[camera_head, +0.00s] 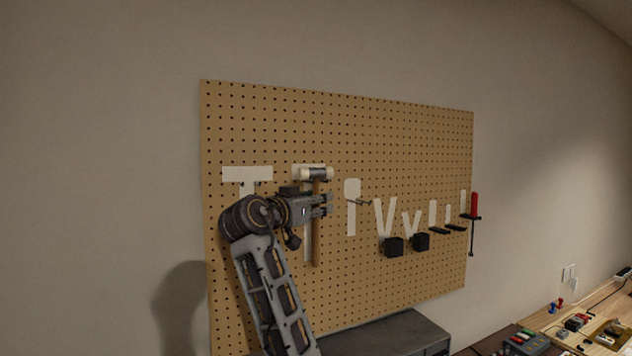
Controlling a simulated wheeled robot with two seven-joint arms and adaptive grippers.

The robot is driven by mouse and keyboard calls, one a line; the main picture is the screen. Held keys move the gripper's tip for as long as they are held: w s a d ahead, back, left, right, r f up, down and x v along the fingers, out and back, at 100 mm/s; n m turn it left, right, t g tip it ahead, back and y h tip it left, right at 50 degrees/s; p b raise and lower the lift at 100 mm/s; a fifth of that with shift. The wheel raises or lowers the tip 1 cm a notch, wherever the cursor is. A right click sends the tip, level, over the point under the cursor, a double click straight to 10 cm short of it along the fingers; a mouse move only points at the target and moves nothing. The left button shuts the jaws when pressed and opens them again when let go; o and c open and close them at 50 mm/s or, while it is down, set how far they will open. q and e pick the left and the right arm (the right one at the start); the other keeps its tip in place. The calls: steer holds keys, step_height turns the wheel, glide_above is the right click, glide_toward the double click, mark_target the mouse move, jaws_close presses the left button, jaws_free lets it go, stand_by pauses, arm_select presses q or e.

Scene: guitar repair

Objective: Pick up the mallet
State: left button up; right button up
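The mallet (316,174) hangs upright on the pegboard, with a dark head with pale ends and a brown wooden handle (316,245) pointing down. My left gripper (325,205) is at the upper handle, just below the head. Its fingers point right and overlap the handle in the picture, hiding a part of it. I cannot tell whether they touch or close around the handle. My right gripper is out of view.
The pegboard (420,150) on the wall carries white tool outlines, black holders (394,247) and a red-handled screwdriver (474,205). A dark cabinet top (390,335) stands below. A wooden bench (545,318) with small items is at lower right.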

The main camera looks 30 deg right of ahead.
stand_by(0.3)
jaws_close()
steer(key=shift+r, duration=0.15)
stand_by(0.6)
